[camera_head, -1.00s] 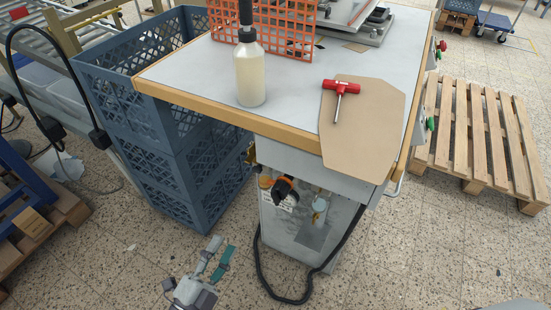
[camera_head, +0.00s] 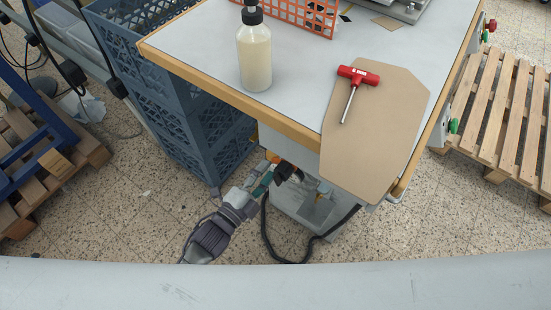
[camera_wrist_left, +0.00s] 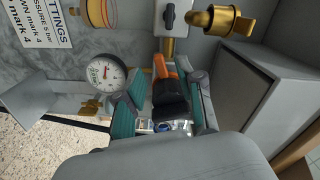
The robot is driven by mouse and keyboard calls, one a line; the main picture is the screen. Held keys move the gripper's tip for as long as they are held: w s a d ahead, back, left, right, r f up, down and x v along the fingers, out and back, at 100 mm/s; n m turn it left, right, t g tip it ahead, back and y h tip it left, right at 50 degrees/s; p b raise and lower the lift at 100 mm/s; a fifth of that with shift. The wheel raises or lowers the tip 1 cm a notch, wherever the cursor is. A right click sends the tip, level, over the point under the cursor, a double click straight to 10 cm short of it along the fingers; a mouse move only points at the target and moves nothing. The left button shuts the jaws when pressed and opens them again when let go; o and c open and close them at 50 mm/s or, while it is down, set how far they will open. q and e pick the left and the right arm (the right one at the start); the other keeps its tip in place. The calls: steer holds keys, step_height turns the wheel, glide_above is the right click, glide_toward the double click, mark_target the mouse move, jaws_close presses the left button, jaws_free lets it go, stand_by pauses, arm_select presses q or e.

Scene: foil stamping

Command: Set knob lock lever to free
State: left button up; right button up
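A black knob (camera_wrist_left: 170,98) with an orange part (camera_wrist_left: 160,66), which looks like its lock lever, is on the machine under the table in the left wrist view. I cannot tell the lever's setting. In the head view the knob (camera_head: 287,171) is dark and partly hidden by my left gripper (camera_head: 263,180), with a bit of orange (camera_head: 272,157) beside it. My left gripper (camera_wrist_left: 162,112) has its teal fingers apart, one on each side of the knob, with a gap on the left. Contact on the right is unclear. My right gripper is out of view.
A pressure gauge (camera_wrist_left: 106,72), a brass valve (camera_wrist_left: 221,20) and a black switch lever (camera_wrist_left: 171,17) surround the knob. A grey box (camera_wrist_left: 250,85) stands close on the right. Blue crates (camera_head: 190,125) stand left of the machine. A black hose (camera_head: 266,232) hangs below.

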mark_target(275, 160)
arm_select(q)
steer(key=shift+x, duration=2.35)
jaws_close()
